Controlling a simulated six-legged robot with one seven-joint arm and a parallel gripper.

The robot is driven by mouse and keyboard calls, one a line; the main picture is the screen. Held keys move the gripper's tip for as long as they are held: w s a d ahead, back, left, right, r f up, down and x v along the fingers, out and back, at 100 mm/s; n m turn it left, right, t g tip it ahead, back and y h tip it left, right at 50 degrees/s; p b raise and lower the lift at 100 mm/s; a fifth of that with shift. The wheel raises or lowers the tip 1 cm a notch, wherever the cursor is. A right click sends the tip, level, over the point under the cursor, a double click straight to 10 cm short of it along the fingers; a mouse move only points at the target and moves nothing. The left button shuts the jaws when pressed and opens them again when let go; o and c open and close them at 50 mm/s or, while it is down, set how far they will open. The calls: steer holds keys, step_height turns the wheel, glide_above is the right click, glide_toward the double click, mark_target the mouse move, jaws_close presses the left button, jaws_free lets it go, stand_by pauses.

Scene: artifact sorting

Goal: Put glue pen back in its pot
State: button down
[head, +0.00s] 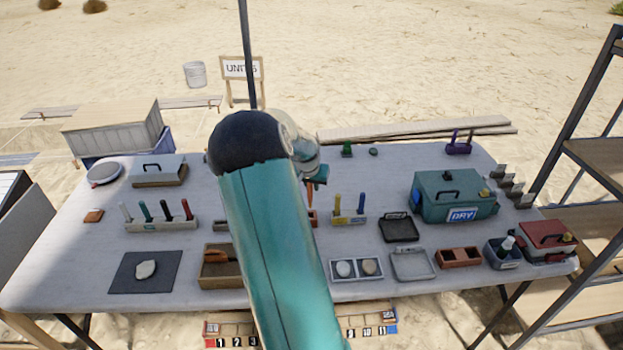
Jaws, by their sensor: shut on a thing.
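My gripper (316,184) shows only in part in the head view, just right of my teal arm, over the middle of the table. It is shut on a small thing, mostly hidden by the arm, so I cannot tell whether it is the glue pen. A narrow orange-brown piece (311,216) shows below the gripper; I cannot tell whether it is held or stands on the table. A dark blue pot (503,261) with a white-tipped bottle (508,243) in it stands at the right front. I cannot tell whether this is the glue pen's pot.
A rack with yellow and blue tools (346,221) stands right of my arm. Further right are a black tray (399,238), a grey tray (428,274), a teal DRY box (435,212) and a red-lidded box (540,231). Bare tabletop (390,180) lies behind the rack.

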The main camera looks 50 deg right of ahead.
mark_target(311, 200)
steer(key=shift+f, duration=1.1)
steer(key=shift+f, duration=2.35)
stand_by(0.6)
steer(key=c, duration=1.3)
jaws_free()
steer(key=shift+w, duration=0.1)
steer(key=v, duration=1.3)
steer(key=shift+a+r, duration=0.1)
steer(key=shift+r, duration=0.3)
